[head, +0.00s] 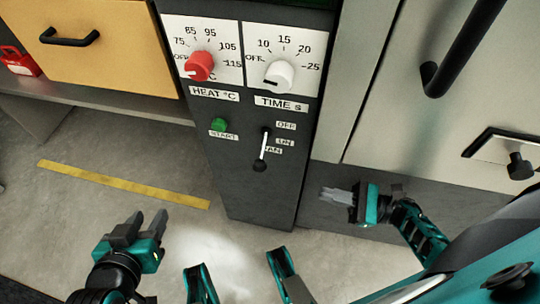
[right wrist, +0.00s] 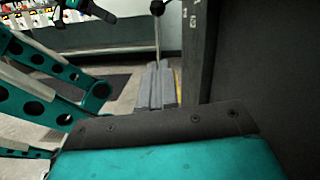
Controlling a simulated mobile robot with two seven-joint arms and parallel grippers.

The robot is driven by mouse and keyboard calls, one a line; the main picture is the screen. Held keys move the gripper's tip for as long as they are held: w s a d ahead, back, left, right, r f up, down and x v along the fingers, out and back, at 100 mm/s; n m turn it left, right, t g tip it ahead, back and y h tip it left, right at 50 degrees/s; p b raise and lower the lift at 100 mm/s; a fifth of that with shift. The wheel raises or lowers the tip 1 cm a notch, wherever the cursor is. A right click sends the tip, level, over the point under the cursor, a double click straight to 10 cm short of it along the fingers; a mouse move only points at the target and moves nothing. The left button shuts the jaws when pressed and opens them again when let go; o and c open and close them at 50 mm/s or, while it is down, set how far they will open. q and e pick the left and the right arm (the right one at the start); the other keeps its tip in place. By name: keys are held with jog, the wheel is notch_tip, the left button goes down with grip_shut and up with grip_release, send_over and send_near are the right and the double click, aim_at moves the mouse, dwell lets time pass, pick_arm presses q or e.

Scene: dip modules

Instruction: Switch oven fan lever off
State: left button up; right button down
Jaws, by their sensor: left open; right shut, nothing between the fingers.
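The fan lever (head: 261,163) is on the dark control panel (head: 262,200), below the TIME dial. Its black knob is at the low end of a pale rod, beside the lowest label; the OFF label (head: 286,125) is higher. In the right wrist view the lever's knob (right wrist: 157,8) and rod seem to show beyond my fingertips. My right gripper (head: 326,195) is shut and empty, right of the panel and lower than the lever, apart from it. Its fingers also show in the right wrist view (right wrist: 157,85). My left gripper (head: 146,219) is open and empty over the floor at lower left.
A red HEAT dial (head: 199,66), a white TIME dial (head: 280,75) and a green START button (head: 219,125) are on the same panel. A pale cabinet with a black handle (head: 465,45) stands at right. An orange drawer (head: 110,50) is at upper left. The floor at left is clear.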

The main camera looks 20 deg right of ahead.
aim_at(262, 154)
pick_arm(q)
jog(key=shift+w+f, duration=0.15)
jog(key=shift+f, duration=0.05)
pick_arm(e)
jog(key=r+x, duration=0.2)
jog(key=x, duration=1.1)
jog(key=shift+d+r, duration=0.2)
jog(key=shift+r, duration=0.2)
jog(key=shift+s, duration=0.1)
